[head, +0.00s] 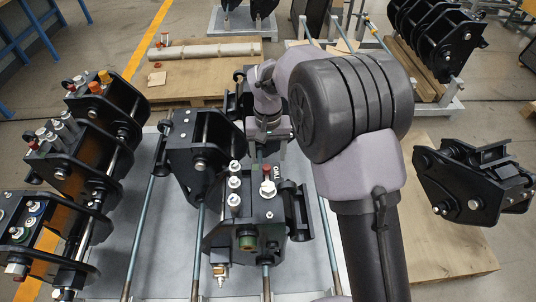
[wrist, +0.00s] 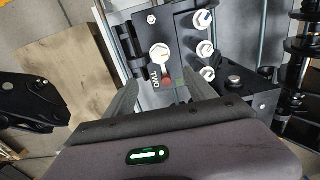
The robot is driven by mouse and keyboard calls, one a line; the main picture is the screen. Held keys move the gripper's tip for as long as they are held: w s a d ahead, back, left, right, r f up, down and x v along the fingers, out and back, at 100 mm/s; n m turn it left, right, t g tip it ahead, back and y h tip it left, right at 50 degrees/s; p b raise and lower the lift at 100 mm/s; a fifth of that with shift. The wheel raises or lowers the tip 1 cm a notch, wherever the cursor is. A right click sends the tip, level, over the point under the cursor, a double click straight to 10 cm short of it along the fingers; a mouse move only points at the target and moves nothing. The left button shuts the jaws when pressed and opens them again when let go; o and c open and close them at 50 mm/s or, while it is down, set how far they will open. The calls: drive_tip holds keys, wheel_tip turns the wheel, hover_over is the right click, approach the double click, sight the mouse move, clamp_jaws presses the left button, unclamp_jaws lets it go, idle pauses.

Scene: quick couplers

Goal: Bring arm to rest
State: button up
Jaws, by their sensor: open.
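My arm (head: 355,110) reaches forward from the lower right, bent at a large dark grey joint. My gripper (head: 268,148) points down just behind the middle black coupler (head: 250,215), near its top plate. In the wrist view the two grey fingers of my gripper (wrist: 165,95) are apart, with nothing seen held between them. The coupler (wrist: 182,40) is just beyond them, with several white-capped fittings, a larger white-capped fitting (wrist: 159,52) and a red knob (wrist: 167,81). I cannot tell whether a fingertip touches the coupler.
Black couplers (head: 100,110) stand in a row at left, another (head: 200,150) beside the middle one. A loose coupler (head: 470,185) sits on a wooden board (head: 440,250) at right. A rack (head: 435,40) of couplers and a pallet (head: 200,75) with a pipe stand behind.

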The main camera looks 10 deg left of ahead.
drive_tip(key=s+d+r+m+t+y+b, duration=0.1)
drive_tip(key=s+d+r+m, duration=0.1)
drive_tip(key=s+d+r, duration=0.45)
drive_tip(key=s+d+r+m+t+y, duration=0.1)
drive_tip(key=s+d+r+m+t, duration=0.15)
drive_tip(key=d+r, duration=0.65)
drive_tip(key=s+d+r+m+t, duration=0.1)
drive_tip(key=s+d, duration=0.1)
drive_tip(key=s, duration=0.6)
drive_tip(key=s+d+r+m+t, duration=0.1)
drive_tip(key=s+d, duration=0.2)
drive_tip(key=s, duration=0.4)
drive_tip(key=shift+s+r+m+b, duration=0.35)
